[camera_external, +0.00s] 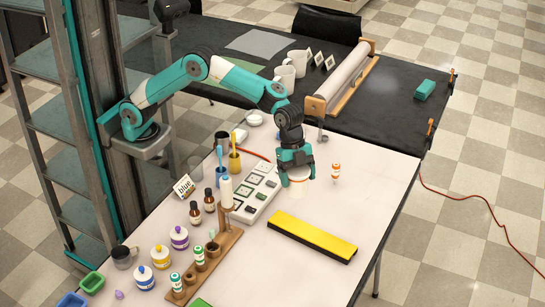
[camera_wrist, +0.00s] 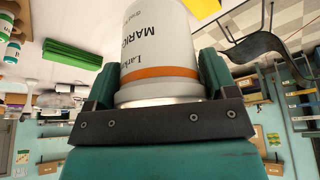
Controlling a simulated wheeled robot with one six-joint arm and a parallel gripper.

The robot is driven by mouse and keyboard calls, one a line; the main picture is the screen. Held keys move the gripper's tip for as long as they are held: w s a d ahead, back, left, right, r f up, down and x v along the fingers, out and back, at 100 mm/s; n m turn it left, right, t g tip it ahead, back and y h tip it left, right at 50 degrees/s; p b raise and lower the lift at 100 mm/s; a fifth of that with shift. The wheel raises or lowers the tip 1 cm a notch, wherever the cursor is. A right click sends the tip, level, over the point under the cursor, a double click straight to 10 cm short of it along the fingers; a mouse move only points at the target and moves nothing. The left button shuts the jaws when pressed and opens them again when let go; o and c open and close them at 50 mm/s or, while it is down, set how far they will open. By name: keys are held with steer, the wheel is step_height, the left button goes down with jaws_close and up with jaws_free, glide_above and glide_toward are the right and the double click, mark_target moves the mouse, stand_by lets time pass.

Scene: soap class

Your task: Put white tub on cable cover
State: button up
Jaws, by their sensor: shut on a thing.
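The white tub (camera_wrist: 160,45) fills the upper middle of the wrist view, with dark lettering and an orange band. My gripper (camera_wrist: 160,90) is shut on it, one finger on each side. In the external view my gripper (camera_external: 296,167) points down over the white table, with the tub (camera_external: 298,185) below its fingers. Whether the tub touches the table cannot be told. The cable cover (camera_external: 312,236), a long yellow bar with black edges, lies on the table in front of the gripper, apart from the tub.
A small orange-and-white bottle (camera_external: 335,172) stands close right of the gripper. A tray of cards (camera_external: 254,192) lies to the left. A wooden rack (camera_external: 205,265) holds bottles at front left. The table right of the cable cover is clear.

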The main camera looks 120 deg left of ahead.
step_height(320, 180, down, 15)
steer(key=shift+p, duration=0.3)
steer(key=shift+f, duration=0.15)
steer(key=o, duration=0.9)
